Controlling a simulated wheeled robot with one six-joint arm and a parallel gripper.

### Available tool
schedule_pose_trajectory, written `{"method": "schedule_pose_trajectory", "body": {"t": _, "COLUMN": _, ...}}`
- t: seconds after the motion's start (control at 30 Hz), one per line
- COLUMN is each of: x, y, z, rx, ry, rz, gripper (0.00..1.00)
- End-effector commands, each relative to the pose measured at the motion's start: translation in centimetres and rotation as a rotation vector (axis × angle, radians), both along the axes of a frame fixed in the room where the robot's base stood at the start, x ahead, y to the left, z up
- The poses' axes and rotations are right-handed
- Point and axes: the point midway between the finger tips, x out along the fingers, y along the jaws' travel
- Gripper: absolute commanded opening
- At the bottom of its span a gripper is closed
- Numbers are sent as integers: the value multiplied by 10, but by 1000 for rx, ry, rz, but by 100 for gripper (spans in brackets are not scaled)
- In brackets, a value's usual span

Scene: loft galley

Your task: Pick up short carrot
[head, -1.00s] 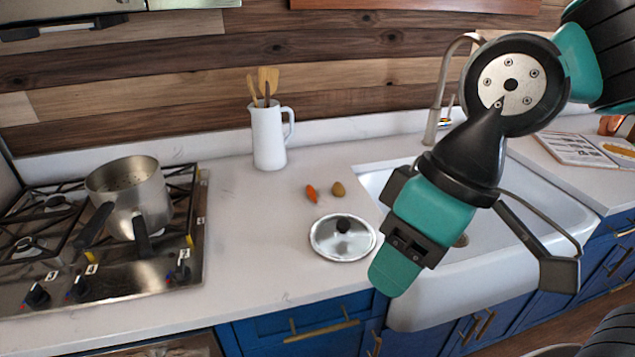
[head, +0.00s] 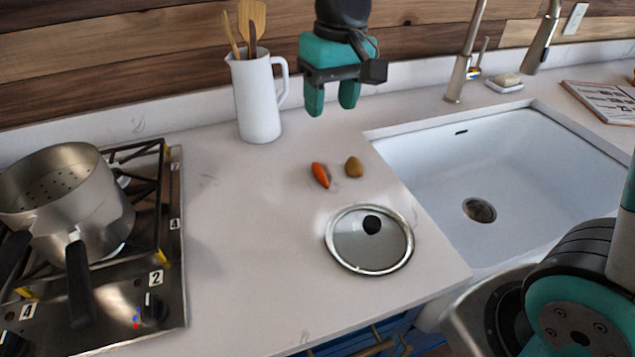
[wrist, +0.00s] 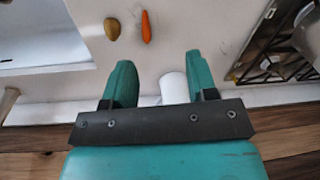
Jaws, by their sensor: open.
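The short carrot (head: 320,175) is small and orange and lies on the white counter, left of a brown potato-like item (head: 354,167). The carrot also shows in the wrist view (wrist: 146,27), with the brown item (wrist: 112,28) to its left. My gripper (head: 332,108) is open and empty, with its teal fingers pointing down. It is above the counter, apart from the carrot. In the wrist view its two fingertips (wrist: 158,72) are spread, and the carrot lies beyond them toward the top.
A white pitcher with wooden utensils (head: 258,100) stands left of my gripper. A glass lid (head: 368,252) lies in front of the carrot. The sink (head: 520,160) is at the right, and a steel pot (head: 70,200) stands on the stove at the left. The counter's left middle is clear.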

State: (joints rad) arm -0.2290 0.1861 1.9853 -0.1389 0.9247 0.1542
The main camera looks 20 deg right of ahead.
Motion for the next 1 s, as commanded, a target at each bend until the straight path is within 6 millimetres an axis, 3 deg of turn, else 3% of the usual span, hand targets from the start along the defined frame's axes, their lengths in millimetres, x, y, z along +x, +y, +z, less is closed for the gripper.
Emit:
{"method": "schedule_pose_trajectory", "body": {"t": 0.03, "x": 23, "y": -5, "z": -21, "rx": -27, "ry": 12, "rz": -55, "gripper": 53}}
{"method": "schedule_pose_trajectory", "body": {"t": 0.1, "x": 45, "y": -11, "z": -31, "rx": -55, "ry": 20, "rz": -117, "gripper": 53}}
{"method": "schedule_pose_trajectory", "body": {"t": 0.23, "x": 66, "y": -16, "z": -44, "rx": -85, "ry": 30, "rz": -181, "gripper": 53}}
{"method": "schedule_pose_trajectory", "body": {"t": 0.37, "x": 69, "y": -17, "z": -61, "rx": -92, "ry": 35, "rz": -194, "gripper": 53}}
{"method": "schedule_pose_trajectory", "body": {"t": 0.73, "x": 68, "y": -15, "z": -141, "rx": -90, "ry": 35, "rz": -188, "gripper": 53}}
{"method": "schedule_pose_trajectory", "body": {"t": 1.0, "x": 69, "y": -14, "z": -165, "rx": -90, "ry": 32, "rz": -187, "gripper": 53}}
